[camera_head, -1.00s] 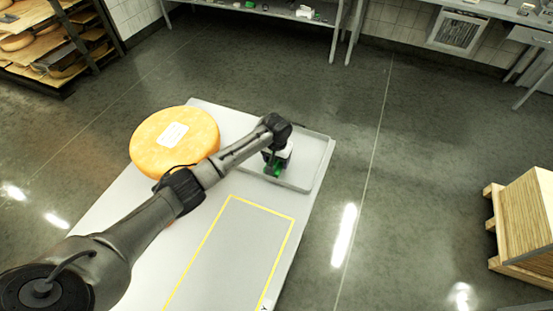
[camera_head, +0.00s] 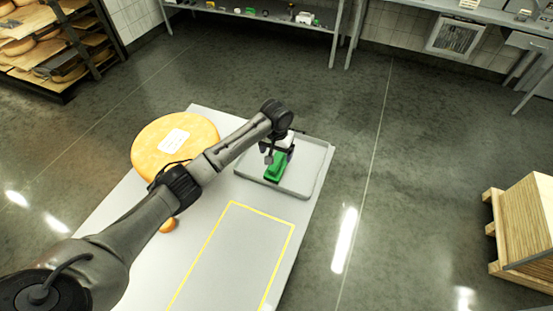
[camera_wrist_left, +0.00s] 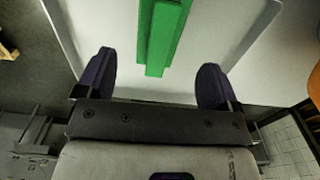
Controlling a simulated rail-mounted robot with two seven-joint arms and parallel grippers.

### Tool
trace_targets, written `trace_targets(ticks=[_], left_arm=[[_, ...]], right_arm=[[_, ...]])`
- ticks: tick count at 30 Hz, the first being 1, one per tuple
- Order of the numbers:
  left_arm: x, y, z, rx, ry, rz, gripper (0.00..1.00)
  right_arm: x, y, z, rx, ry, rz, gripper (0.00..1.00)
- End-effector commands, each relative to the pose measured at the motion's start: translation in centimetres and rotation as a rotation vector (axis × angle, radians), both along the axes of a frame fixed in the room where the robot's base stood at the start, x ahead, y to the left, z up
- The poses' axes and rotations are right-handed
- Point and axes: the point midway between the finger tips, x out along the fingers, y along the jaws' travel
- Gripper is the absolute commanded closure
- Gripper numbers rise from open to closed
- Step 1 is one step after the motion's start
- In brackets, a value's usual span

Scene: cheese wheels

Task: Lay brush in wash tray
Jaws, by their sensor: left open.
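The green brush (camera_head: 276,167) lies in the grey wash tray (camera_head: 307,180) at the far right end of the table. In the left wrist view the brush (camera_wrist_left: 163,35) lies on the tray floor (camera_wrist_left: 225,30), apart from both fingers. My left gripper (camera_head: 268,155) is open just above and beside the brush, over the tray. The wrist view shows my left gripper (camera_wrist_left: 158,80) with its two dark fingers spread wide and nothing between the tips. Part of the brush is hidden behind the gripper in the head view. My right gripper is not in view.
A large orange cheese wheel (camera_head: 150,148) with a white label sits on the table left of the tray. A small orange piece (camera_head: 168,226) shows beside my arm. A yellow outlined area (camera_head: 235,250) on the table is empty. A wooden crate (camera_head: 528,220) stands at the right.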

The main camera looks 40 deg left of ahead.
Motion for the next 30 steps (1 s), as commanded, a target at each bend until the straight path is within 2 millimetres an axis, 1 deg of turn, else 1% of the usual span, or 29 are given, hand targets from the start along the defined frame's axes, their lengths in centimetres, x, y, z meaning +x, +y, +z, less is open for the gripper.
trace_targets(ticks=[1, 3, 9, 14, 25, 28, 29, 30], left_arm=[[0.0, 0.0, 1.0, 0.0, -0.003, 0.0, 0.13], [0.0, 0.0, 1.9, 0.0, -0.001, -0.001, 0.13], [0.0, 0.0, 3.7, -0.001, -0.001, -0.001, 0.13], [0.0, 0.0, 4.2, 0.0, 0.001, -0.001, 0.13], [0.0, 0.0, 4.2, 0.001, -0.002, -0.013, 0.13], [0.3, 0.0, 4.4, 0.013, -0.025, -0.073, 0.13], [0.6, 0.0, 4.6, 0.026, -0.045, -0.104, 0.13], [1.1, -0.1, 5.4, 0.053, -0.087, -0.161, 0.13]], right_arm=[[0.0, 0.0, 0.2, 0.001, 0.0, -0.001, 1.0], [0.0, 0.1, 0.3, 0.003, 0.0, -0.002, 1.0], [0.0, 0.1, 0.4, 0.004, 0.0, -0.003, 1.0], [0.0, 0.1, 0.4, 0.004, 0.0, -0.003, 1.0], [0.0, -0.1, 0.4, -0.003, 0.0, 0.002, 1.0], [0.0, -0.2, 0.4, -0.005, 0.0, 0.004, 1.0], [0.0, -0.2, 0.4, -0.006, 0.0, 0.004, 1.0], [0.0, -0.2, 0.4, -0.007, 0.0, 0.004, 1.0]])
